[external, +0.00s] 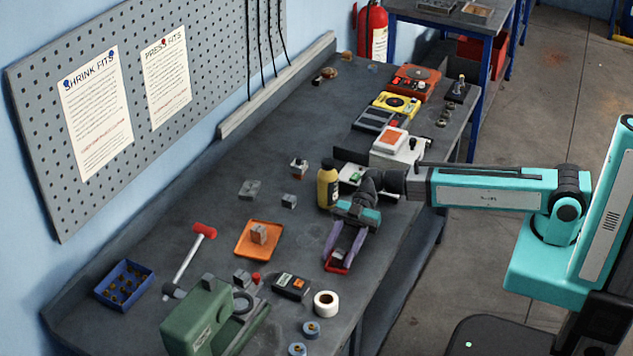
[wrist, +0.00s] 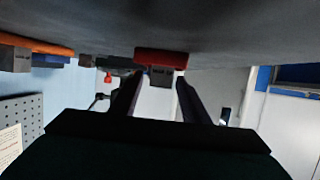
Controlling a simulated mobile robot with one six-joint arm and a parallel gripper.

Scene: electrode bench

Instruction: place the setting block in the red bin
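A shallow red bin (external: 338,268) lies near the bench's front edge, under my gripper's tips. In the wrist view, where the bench appears at the top, the red bin (wrist: 161,57) has a small grey block (wrist: 160,70) with unreadable lettering against it, seemingly standing in it. I take this for the setting block; it is hard to make out in the external view. My gripper (external: 343,258) reaches down to the bin. In the wrist view its fingers (wrist: 156,84) are apart, on either side of the block, with apparent gaps.
An orange tray (external: 242,250) holding a grey block (external: 259,234) is to the left. A yellow bottle (external: 328,187) stands close behind my gripper. A white tape roll (external: 326,304), black meter (external: 290,286) and green machine (external: 205,318) are nearer the front.

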